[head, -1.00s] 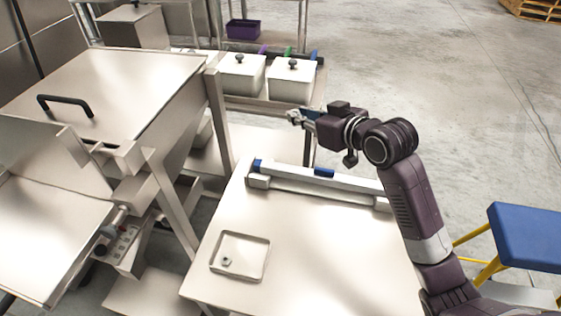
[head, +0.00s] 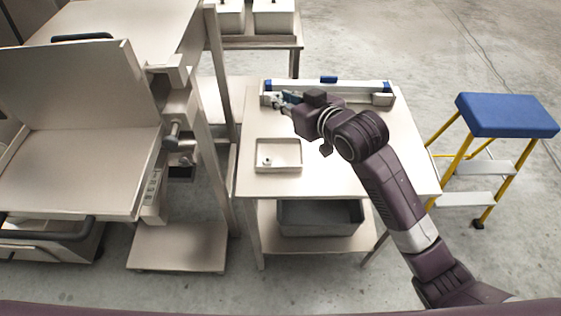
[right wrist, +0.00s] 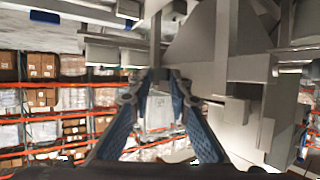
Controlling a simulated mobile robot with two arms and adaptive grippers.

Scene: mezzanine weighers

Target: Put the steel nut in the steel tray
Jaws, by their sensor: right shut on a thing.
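The steel tray (head: 257,168) is a shallow square tray near the left edge of the bench top, in the head view. A small, light ring-like piece that looks like a nut (head: 266,161) lies inside it, towards the left. My right gripper (head: 276,98) is beyond the tray, in front of the left end of a long bar. In the right wrist view its two blue-padded fingers (right wrist: 160,76) converge. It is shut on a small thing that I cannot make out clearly. My left gripper is not in view.
The long bar (head: 350,87) with blue parts lies along the bench's far edge. A grey bin (head: 320,219) sits on the shelf below. A blue-topped step stool (head: 507,114) stands right; large steel equipment (head: 75,75) stands left. The bench top (head: 335,180) right of the tray is clear.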

